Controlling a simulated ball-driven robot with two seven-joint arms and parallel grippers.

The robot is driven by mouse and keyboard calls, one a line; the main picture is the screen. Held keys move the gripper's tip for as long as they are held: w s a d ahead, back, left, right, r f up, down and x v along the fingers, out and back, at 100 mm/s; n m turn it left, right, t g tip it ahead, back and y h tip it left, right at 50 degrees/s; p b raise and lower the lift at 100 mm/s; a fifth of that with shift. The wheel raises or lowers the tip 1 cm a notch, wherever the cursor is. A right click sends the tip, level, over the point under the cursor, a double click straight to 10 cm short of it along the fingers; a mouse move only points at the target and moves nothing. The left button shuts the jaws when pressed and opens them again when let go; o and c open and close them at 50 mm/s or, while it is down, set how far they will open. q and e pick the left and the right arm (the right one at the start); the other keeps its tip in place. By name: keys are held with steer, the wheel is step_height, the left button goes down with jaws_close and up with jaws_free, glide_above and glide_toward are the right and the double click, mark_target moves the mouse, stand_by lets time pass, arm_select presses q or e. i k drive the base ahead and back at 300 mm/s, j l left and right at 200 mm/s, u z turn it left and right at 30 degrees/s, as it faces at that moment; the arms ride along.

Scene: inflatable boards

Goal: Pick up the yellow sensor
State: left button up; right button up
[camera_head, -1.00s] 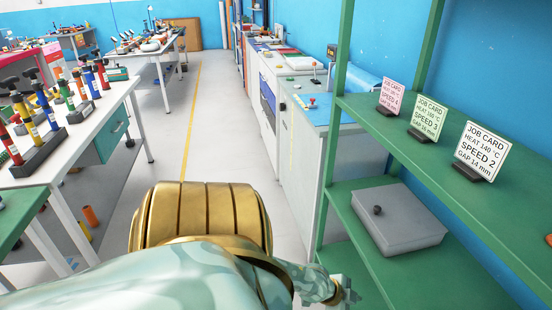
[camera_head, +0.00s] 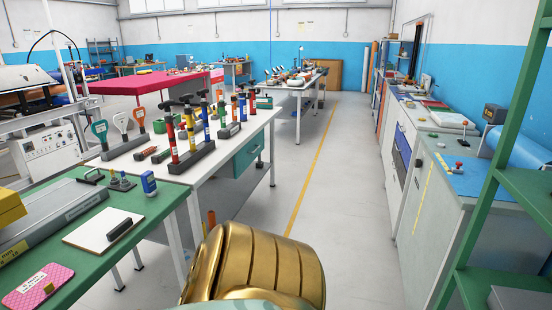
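I cannot pick out a yellow sensor for certain. A yellow block (camera_head: 10,207) is cut off by the left edge of the head view. It sits on or above a long grey unit (camera_head: 50,222) on the green table. A yellow upright tool (camera_head: 190,122) stands in a rack among red and blue ones on the white bench. Neither of my grippers shows; only a gold and pale green part of my own body is at the bottom.
The green table (camera_head: 150,215) at left carries a blue device (camera_head: 148,183), a white board (camera_head: 103,229) and a pink pad (camera_head: 38,286). The white bench (camera_head: 245,137) lies behind it. Green shelving (camera_head: 487,215) stands at right. The grey floor between is clear.

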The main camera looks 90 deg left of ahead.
mark_target(112, 171)
steer(key=u, duration=2.95)
steer(key=i+j+u, duration=0.6)
steer(key=i+u, duration=0.25)
steer(key=k, duration=0.1)
